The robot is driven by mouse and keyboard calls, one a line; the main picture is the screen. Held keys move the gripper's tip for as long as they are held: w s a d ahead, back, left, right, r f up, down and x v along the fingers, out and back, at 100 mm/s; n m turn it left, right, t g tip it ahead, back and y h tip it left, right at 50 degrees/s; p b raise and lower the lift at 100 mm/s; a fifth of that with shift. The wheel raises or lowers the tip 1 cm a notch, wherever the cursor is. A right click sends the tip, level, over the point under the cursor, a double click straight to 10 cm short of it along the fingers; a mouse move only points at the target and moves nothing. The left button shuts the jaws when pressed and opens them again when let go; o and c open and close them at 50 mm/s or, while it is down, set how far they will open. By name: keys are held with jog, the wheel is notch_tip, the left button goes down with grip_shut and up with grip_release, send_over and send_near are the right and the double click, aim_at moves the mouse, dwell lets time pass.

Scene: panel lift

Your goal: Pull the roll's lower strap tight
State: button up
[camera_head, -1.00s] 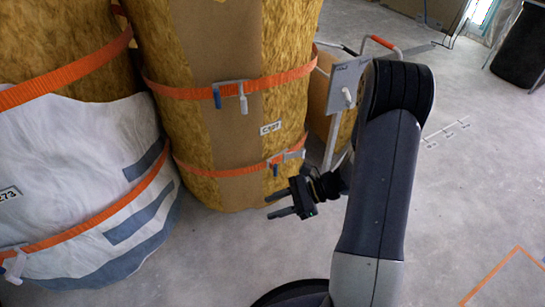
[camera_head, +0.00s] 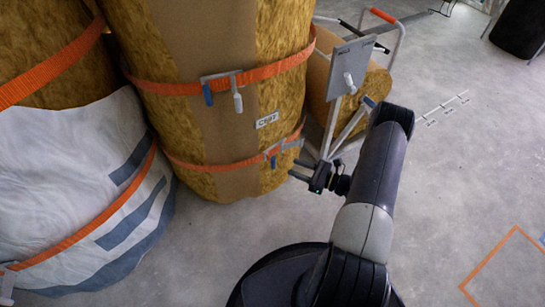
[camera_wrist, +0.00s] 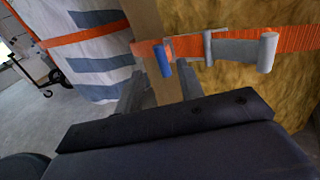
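The roll (camera_head: 280,100) is a tall tan and brown cylinder with a white label, upright on the floor. Its lower strap (camera_head: 210,167) is an orange band around the bottom part, also in the wrist view (camera_wrist: 296,38). On the strap's right side sits a grey metal buckle (camera_head: 289,145) with a blue-tipped piece. In the wrist view I see a blue handle (camera_wrist: 161,60), a grey handle (camera_wrist: 208,47) and a grey cylindrical end (camera_wrist: 267,52). My gripper (camera_head: 298,168) is open and empty, just below and right of the buckle, fingers toward the roll. I see no contact.
An upper orange strap (camera_head: 180,88) with its own buckle circles the same roll. A second roll, wrapped in white sheet (camera_head: 70,165), stands close at left. A metal cart (camera_head: 352,65) with a grey plate stands behind my gripper. The floor (camera_head: 450,170) at right is open.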

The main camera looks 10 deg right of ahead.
aim_at(273, 160)
jog(key=b+x, duration=0.1)
jog(key=x, duration=0.8)
jog(key=shift+w+a, duration=0.2)
jog(key=shift+a, duration=0.1)
jog(key=shift+c, duration=0.4)
grip_shut()
